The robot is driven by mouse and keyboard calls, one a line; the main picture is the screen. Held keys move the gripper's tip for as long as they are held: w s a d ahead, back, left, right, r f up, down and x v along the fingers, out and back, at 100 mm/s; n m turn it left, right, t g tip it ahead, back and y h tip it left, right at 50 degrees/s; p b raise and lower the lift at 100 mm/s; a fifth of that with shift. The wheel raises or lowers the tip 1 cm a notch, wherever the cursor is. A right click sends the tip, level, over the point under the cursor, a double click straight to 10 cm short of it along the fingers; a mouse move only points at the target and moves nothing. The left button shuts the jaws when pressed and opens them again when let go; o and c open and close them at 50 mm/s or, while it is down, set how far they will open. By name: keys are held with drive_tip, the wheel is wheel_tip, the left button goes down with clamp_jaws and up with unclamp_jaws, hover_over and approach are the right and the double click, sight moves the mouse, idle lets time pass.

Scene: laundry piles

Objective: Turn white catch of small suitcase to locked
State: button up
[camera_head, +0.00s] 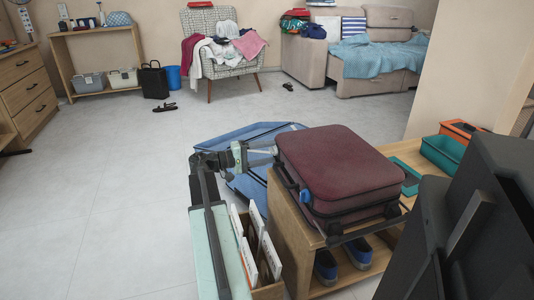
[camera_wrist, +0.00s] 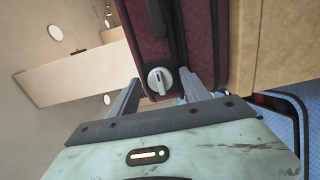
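The small suitcase (camera_head: 340,170) is maroon with dark trim and lies flat on a wooden bench. In the wrist view its maroon side (camera_wrist: 205,45) runs up the picture with a dark band. The white catch (camera_wrist: 160,80), a round knob with a raised grip, sits on that band. In the head view my gripper (camera_head: 268,153) is at the suitcase's left side, and the white catch is hidden there.
The wooden bench (camera_head: 290,235) holds teal trays (camera_head: 443,153) behind the suitcase and blue shoes (camera_head: 357,252) below. A blue open case (camera_head: 235,145) lies on the floor behind my arm. A file box (camera_head: 268,292) stands in front.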

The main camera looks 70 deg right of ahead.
drive_tip(key=v, duration=0.7)
drive_tip(key=shift+w+a, duration=0.25)
drive_tip(key=shift+w, duration=0.1)
